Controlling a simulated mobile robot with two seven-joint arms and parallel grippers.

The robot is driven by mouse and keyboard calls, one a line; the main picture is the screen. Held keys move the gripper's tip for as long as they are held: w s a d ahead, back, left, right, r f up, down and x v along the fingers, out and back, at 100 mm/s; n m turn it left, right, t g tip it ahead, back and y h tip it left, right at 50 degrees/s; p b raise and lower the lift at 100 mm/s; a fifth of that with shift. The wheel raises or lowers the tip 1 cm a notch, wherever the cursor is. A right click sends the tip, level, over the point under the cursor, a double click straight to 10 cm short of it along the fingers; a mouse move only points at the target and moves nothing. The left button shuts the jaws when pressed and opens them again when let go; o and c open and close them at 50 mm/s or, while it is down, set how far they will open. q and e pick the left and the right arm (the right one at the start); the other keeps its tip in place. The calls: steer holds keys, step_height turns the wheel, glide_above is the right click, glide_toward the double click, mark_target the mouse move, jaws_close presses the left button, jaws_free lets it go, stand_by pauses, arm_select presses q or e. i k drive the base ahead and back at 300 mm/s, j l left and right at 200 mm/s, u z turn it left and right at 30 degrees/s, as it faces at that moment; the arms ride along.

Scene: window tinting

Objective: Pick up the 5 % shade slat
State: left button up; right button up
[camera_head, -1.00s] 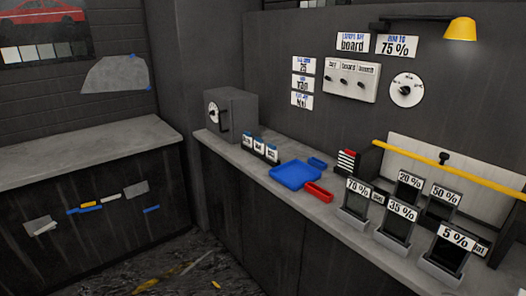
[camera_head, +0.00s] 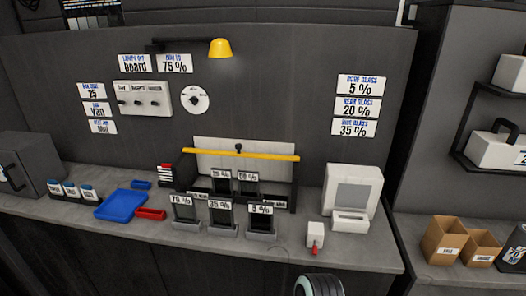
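The 5 % shade slat (camera_head: 261,219) is a dark upright panel with a white "5 %" label at its top. It stands in a grey holder at the right end of the front row on the counter. Beside it stand the 35 % slat (camera_head: 221,214) and the 70 % slat (camera_head: 184,210). Two more slats, one reading 20 % (camera_head: 221,183) and one apparently 50 % (camera_head: 247,185), stand behind, partly hidden.
A white device with a grey screen (camera_head: 353,194) and a small white box with a red tip (camera_head: 315,236) stand right of the slats. A yellow bar (camera_head: 240,153) runs behind them. A blue tray (camera_head: 122,204) and red tray (camera_head: 150,213) lie left.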

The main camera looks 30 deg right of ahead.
mark_target(261, 215)
steer(key=k+z, duration=0.15)
steer(key=z, duration=0.7)
steer(key=u, duration=0.1)
steer(key=i+l, duration=0.05)
